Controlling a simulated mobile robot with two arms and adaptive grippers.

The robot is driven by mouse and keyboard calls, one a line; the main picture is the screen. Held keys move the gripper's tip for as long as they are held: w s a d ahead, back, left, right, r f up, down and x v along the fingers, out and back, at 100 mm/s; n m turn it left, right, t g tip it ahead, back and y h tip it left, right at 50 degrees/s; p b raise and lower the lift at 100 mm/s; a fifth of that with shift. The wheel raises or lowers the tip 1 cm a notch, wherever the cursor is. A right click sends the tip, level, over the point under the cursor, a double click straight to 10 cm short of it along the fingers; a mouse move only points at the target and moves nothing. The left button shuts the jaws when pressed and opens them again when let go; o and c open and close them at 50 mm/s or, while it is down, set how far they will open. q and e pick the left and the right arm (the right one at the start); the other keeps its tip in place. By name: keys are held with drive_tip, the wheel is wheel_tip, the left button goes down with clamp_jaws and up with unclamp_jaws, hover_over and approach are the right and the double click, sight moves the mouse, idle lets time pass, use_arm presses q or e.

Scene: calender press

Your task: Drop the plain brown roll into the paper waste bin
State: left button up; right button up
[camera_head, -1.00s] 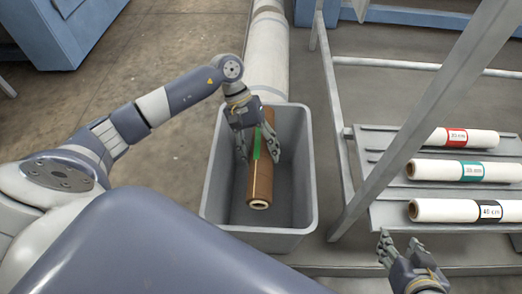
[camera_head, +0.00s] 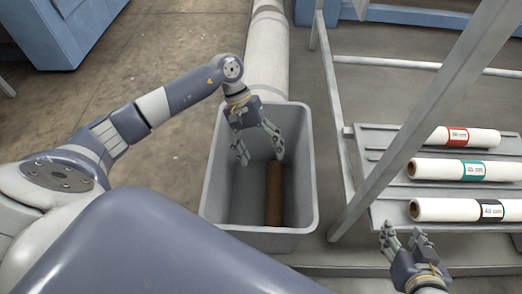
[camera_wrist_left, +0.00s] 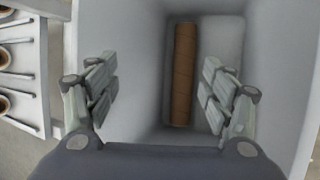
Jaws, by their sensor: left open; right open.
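The plain brown roll (camera_head: 274,194) lies inside the grey paper waste bin (camera_head: 216,190), down near its floor and toward the right wall. It also shows in the left wrist view (camera_wrist_left: 184,75), lying lengthwise along the bin floor, apart from my fingers. My left gripper (camera_head: 260,158) is over the bin opening with its fingers spread, open and empty. In the left wrist view its fingers (camera_wrist_left: 160,88) frame the roll from above. My right gripper (camera_head: 406,238) is open and empty at the lower right, in front of the rack shelf.
A rack shelf (camera_head: 385,212) on the right holds white rolls with red (camera_head: 470,137), teal (camera_head: 460,170) and black (camera_head: 465,210) labels. A slanted grey post (camera_head: 420,120) stands between bin and shelf. A large pale roll (camera_head: 268,55) lies behind the bin. Floor left of the bin is clear.

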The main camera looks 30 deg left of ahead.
use_arm(q)
drive_tip(key=v, duration=1.2)
drive_tip(key=shift+d+f, duration=0.1)
idle(0.7)
